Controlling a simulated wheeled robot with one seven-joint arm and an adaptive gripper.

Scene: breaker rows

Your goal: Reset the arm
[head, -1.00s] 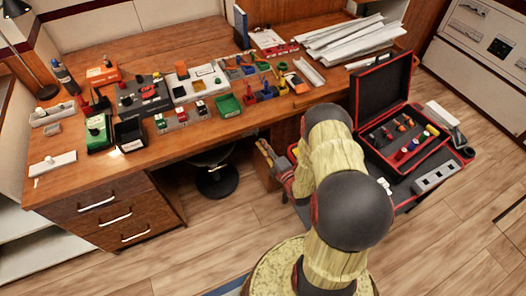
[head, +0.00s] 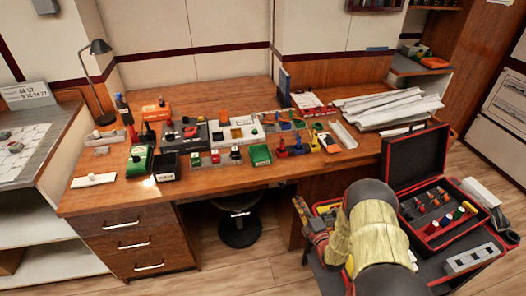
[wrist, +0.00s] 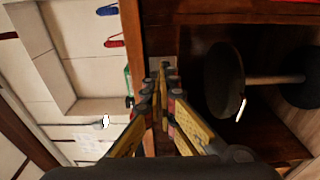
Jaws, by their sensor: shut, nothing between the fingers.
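My arm (head: 368,235), pale yellow with dark joints, shows folded low at the lower right of the head view, in front of the desk. My gripper (head: 298,203) pokes out to the left of it, close to the desk's front edge. In the wrist view my gripper (wrist: 162,78) has its yellow and dark fingers together, with nothing seen between them. Its tips point toward the wooden desk side. Whether the tips touch the wood cannot be told.
The wooden desk (head: 240,181) bears several breakers, bins and tools. A round stool (head: 240,230) stands under it. An open black case (head: 415,160) with screwdrivers lies on a dark cart (head: 440,272) at right. Floor at front left of the cart is clear.

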